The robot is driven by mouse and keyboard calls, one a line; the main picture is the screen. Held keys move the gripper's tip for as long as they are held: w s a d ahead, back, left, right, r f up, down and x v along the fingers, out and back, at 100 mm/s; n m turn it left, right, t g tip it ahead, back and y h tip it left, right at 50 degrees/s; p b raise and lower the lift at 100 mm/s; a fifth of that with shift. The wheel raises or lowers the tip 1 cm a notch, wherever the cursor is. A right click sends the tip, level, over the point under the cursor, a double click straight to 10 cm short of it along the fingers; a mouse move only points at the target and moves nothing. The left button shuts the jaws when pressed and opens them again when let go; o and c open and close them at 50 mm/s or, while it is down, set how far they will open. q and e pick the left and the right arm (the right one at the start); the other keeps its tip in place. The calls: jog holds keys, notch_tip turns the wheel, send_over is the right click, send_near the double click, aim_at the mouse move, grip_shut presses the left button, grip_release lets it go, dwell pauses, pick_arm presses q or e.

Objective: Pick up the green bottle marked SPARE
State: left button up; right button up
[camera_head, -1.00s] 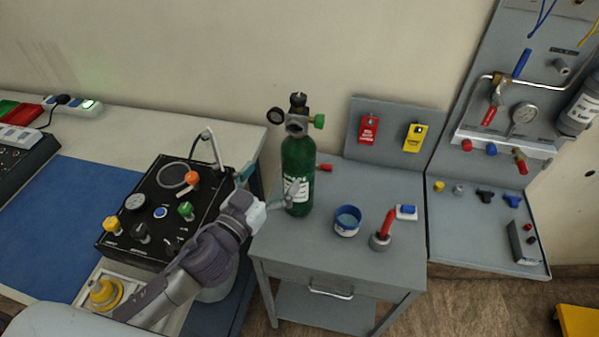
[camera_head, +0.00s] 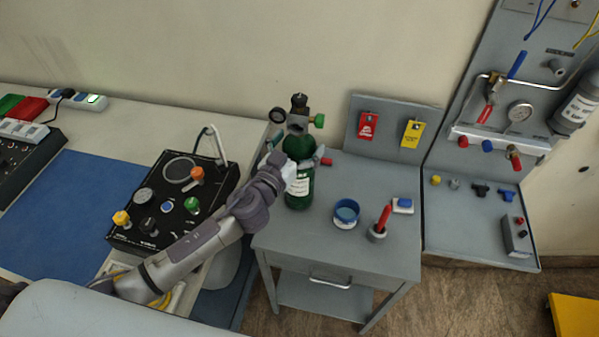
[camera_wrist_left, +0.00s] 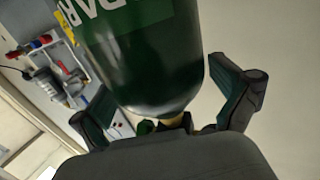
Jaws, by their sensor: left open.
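The green bottle (camera_head: 299,193) stands upright on the grey cart, with a white label on its front and a valve and gauge on top. My left gripper (camera_head: 308,161) is open at the bottle's upper body, just below the valve, and hides part of it. In the left wrist view the bottle (camera_wrist_left: 145,55) fills the middle, between the two spread fingers of the gripper (camera_wrist_left: 165,85). A few large letters of its label show at the top edge. I cannot tell whether either finger touches it. My right gripper is not in view.
A black control box (camera_head: 170,205) lies left, under my arm.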

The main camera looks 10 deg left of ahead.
pick_arm(q)
jog(key=c, duration=1.7)
jog(key=shift+r, duration=0.4)
jog(key=shift+w, duration=0.1)
